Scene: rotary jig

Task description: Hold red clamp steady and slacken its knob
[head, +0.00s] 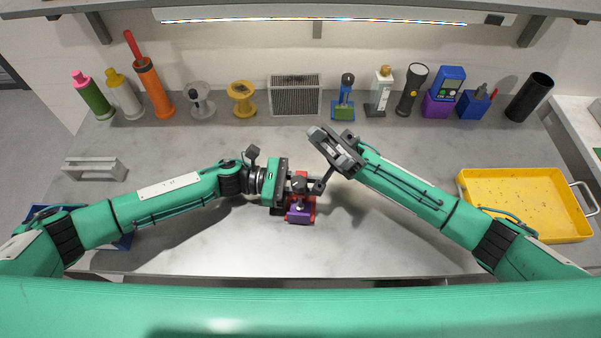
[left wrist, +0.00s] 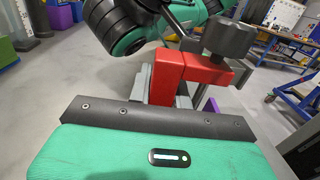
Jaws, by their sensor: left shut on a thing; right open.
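The red clamp (head: 311,209) stands near the front middle of the grey bench, with a purple block (head: 299,216) at its front. In the left wrist view, the red clamp (left wrist: 178,77) shows close up with its dark knob (left wrist: 230,40) on top at the right. The knob also shows in the head view (head: 298,186). My left gripper (head: 293,190) is shut on the red clamp from the left side. My right gripper (head: 324,186) is open beside and above the clamp, to the right of the knob. I see no contact between it and the knob.
A yellow tray (head: 525,203) lies at the right. A grey handled bracket (head: 95,168) lies at the left. Bottles, spools, a grey vented box (head: 295,95), a torch (head: 411,90) and other items line the back. The bench between clamp and back row is mostly clear.

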